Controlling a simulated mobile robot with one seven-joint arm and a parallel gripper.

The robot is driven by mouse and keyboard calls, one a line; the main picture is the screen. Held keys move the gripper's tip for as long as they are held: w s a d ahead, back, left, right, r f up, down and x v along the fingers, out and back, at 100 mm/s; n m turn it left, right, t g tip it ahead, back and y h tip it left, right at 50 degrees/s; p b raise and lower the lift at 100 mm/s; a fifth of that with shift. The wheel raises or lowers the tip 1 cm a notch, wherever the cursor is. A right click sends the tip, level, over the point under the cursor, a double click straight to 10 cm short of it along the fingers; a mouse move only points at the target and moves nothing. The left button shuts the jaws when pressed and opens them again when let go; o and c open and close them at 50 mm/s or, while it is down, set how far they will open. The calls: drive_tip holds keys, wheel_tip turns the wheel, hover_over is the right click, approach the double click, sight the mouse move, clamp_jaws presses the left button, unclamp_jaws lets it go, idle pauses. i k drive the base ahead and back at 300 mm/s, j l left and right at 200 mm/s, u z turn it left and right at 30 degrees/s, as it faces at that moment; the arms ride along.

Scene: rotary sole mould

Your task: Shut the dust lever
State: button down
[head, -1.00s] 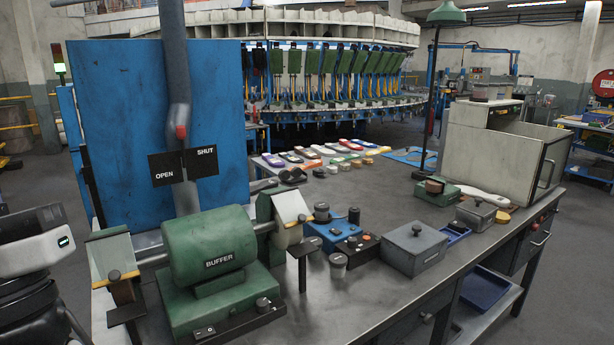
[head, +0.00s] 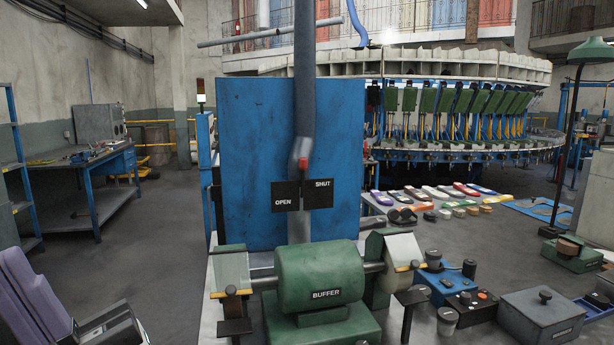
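The dust lever shows in the head view as a red knob (head: 303,163) at a bend in the grey upright duct (head: 304,90). The duct stands in front of a blue panel (head: 250,130). A black OPEN plate (head: 285,196) and a black SHUT plate (head: 319,194) sit just below the knob, left and right of the duct. The knob is above the join of the plates; I cannot tell exactly which way the lever points. No gripper fingers can be made out, and nothing touches the knob.
A green buffer (head: 320,275) with side wheels and guards stands on the bench in front of the panel. A grey lidded box (head: 541,318) and a blue control box (head: 440,284) are to its right. Purple and black-and-white parts fill the lower left corner. Floor at left is open.

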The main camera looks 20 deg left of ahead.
sight(302, 161)
drive_tip(key=j+u, duration=0.15)
drive_tip(key=j, duration=0.3)
drive_tip(key=i+j+u, duration=0.1)
drive_tip(key=j, duration=0.3)
drive_tip(key=i+j+u, duration=0.15)
drive_tip(key=j, duration=0.3)
drive_tip(key=i+l, duration=0.15)
drive_tip(key=l, duration=0.15)
drive_tip(key=i+l, duration=0.15)
drive_tip(key=l, duration=0.1)
